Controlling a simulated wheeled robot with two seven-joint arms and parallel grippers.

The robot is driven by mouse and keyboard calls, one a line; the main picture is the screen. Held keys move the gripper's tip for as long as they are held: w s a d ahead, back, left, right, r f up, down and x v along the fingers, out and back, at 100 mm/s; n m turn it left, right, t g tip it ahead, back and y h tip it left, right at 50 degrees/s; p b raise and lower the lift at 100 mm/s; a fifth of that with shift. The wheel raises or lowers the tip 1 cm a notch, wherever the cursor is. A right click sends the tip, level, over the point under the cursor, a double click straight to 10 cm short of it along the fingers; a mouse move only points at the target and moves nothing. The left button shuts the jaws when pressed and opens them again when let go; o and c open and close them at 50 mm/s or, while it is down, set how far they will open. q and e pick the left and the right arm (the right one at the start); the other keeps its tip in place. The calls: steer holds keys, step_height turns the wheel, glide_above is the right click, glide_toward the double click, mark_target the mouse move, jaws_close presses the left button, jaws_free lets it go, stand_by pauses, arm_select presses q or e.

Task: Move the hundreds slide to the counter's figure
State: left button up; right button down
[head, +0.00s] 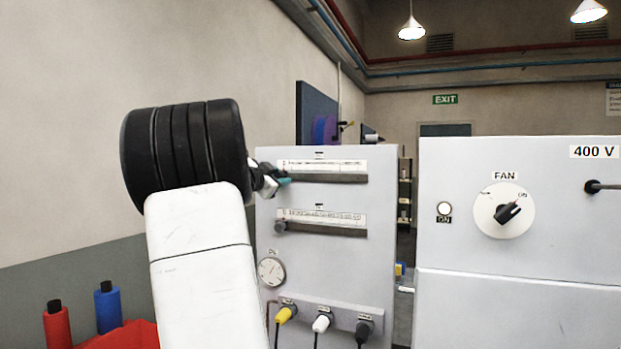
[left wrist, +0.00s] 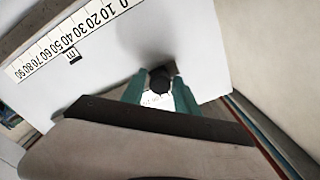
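A grey panel (head: 378,250) carries two slide scales. The upper scale (head: 335,165) has a dark slot under it. The lower scale (head: 335,217) has a dark knob (head: 280,227) at its left end. Their labels are too small to read in the head view. My left gripper (head: 283,181) is at the left end of the upper scale. In the left wrist view its green fingertips (left wrist: 160,92) lie on both sides of a black knob (left wrist: 160,79); whether they press on it I cannot tell. No counter figure is readable. My right gripper is not in view.
Below the scales are a round dial (head: 272,271) and yellow, white and black plugs (head: 321,323). A second panel (head: 450,240) with a FAN knob (head: 504,210) stands to the right.

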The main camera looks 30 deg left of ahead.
mark_target(315, 177)
arm_select(q)
jaws_close()
stand_by(1.0)
steer(key=d, duration=0.6)
steer(key=w+d, duration=0.1)
steer(key=d, duration=0.3)
steer(key=o, duration=0.8)
jaws_free()
steer(key=s, duration=0.7)
steer(key=shift+s+d, duration=0.3)
steer(key=shift+d, duration=0.1)
